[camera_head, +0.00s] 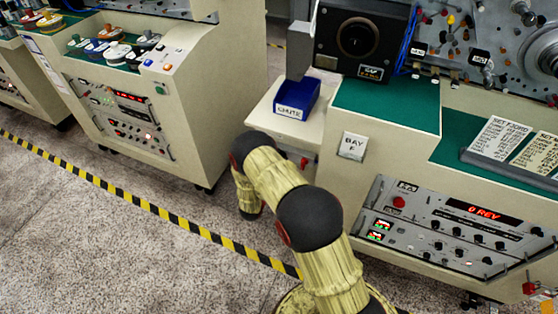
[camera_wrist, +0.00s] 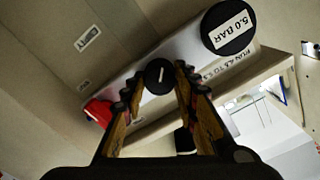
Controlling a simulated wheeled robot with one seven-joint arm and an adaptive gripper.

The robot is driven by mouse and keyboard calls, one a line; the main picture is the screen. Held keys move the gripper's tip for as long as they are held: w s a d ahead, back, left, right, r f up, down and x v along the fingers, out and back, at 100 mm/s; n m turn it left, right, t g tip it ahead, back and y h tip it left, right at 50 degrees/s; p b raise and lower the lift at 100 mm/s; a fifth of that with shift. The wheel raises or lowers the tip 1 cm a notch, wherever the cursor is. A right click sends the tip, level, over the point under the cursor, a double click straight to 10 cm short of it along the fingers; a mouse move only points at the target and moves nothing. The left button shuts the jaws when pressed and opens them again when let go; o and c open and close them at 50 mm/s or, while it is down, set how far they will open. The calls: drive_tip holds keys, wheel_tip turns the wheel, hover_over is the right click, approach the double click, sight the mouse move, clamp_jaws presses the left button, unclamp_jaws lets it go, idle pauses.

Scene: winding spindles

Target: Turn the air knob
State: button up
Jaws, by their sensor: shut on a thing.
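The air knob (camera_wrist: 158,76) is a small black round knob with a white pointer line, in the upper middle of the wrist view. My gripper (camera_wrist: 157,86) has one fingertip on each side of it and is shut on the knob. The knob sits on a pale grey panel below and left of a round black gauge (camera_wrist: 229,28) reading 5.0 BAR. In the head view my yellow-sleeved arm reaches to the machine's side below a small shelf; the knob and my fingertips are hidden there.
A red part (camera_wrist: 98,111) lies left of my fingers in the wrist view. In the head view, a blue bin (camera_head: 297,98) stands on the shelf (camera_head: 262,112) above my arm. The BAY F machine (camera_head: 355,190) is at right. A striped floor line (camera_head: 150,207) crosses open floor at left.

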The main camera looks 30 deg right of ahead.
idle(0.4)
drive_tip(key=o, duration=1)
drive_tip(key=shift+o, duration=0.8)
drive_tip(key=shift+s+a, duration=0.1)
drive_tip(key=v, duration=1.1)
drive_tip(key=shift+s+a, duration=0.25)
drive_tip(key=shift+a, duration=0.05)
drive_tip(key=shift+f, duration=0.15)
